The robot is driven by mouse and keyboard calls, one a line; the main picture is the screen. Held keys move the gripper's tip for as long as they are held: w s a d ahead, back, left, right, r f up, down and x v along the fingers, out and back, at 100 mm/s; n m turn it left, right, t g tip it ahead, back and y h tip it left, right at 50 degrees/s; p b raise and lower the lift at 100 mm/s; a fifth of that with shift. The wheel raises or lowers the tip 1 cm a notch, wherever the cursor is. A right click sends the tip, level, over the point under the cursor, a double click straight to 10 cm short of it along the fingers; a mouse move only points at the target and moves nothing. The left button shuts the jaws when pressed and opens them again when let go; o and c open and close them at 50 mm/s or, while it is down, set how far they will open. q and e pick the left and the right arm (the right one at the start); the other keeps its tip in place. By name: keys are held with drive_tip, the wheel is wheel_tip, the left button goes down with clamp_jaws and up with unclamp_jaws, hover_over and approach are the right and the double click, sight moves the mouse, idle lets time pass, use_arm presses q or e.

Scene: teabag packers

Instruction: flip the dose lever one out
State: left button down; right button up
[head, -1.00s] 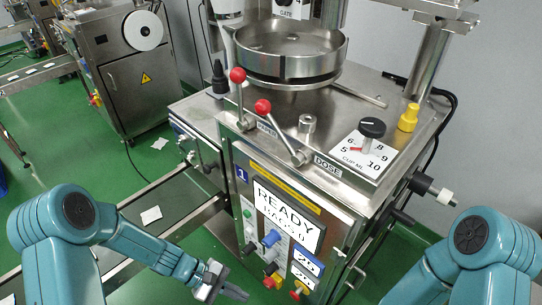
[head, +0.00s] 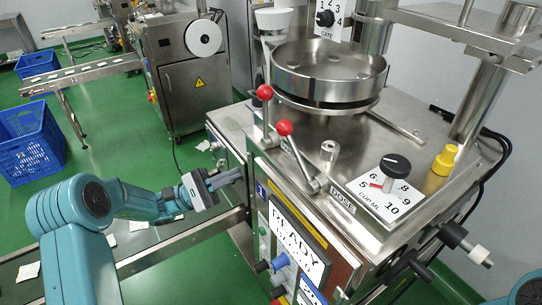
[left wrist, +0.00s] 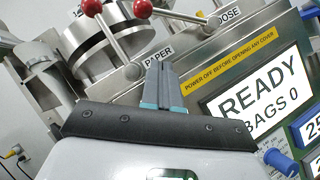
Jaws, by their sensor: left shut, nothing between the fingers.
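The dose lever (head: 297,157) has a red ball and a metal shaft. It leans up and left from its base beside the DOSE label (head: 342,200). The paper lever (head: 265,115), also red-balled, stands nearly upright to its left. My left gripper (head: 238,175) is shut and empty, left of the machine's front top edge and apart from both levers. My right gripper is not in view.
The machine top carries a round steel bowl (head: 330,75), a cup dial (head: 395,165) and a yellow knob (head: 444,160). The READY screen (head: 297,240) is on the front. A conveyor rail (head: 180,243) runs below my left arm. Blue crates (head: 30,142) stand at far left.

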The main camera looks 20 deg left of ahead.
sight(297, 154)
use_arm(q)
drive_tip(key=p+x, duration=0.1)
drive_tip(key=x, duration=0.3)
drive_tip(key=s+r+p+x, duration=0.1)
drive_tip(key=x, duration=0.3)
drive_tip(key=p+x, duration=0.2)
drive_tip(key=x, duration=0.2)
drive_tip(key=shift+s+d+r, duration=0.2)
drive_tip(key=shift+s, duration=0.05)
drive_tip(key=shift+s+d+r, duration=0.25)
drive_tip(key=shift+r, duration=0.05)
drive_tip(key=shift+w+f, duration=0.15)
drive_tip(key=shift+w, duration=0.05)
drive_tip(key=shift+s, duration=0.15)
